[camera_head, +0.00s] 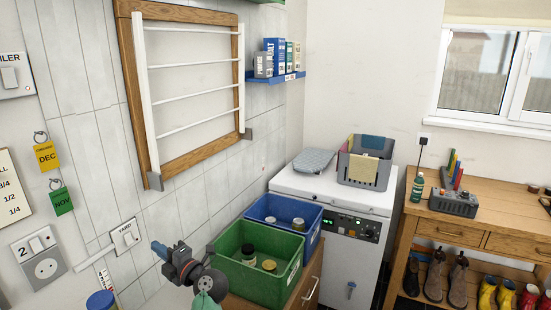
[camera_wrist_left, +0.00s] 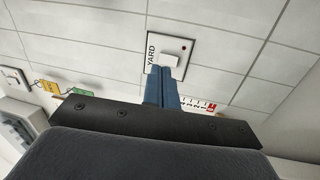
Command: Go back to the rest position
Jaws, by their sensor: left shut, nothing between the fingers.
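My left gripper (camera_head: 161,250) is in the lower left of the head view, with its blue fingers pointing towards the tiled wall. In the left wrist view its two fingers (camera_wrist_left: 163,74) are pressed together with nothing between them. The YARD switch (camera_head: 125,238) is a white plate on the wall, left of the fingertips in the head view, with a visible gap. In the left wrist view the switch plate (camera_wrist_left: 170,54) lies just past the fingertips, which overlap its lower edge. My right gripper is not in view.
A green crate (camera_head: 258,288) and a blue crate (camera_head: 304,242), both holding jars, stand right of my left gripper. Behind are a white appliance (camera_head: 347,200) and a wall drying rack (camera_head: 178,168). A wooden bench (camera_head: 480,227) with boots below is at right.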

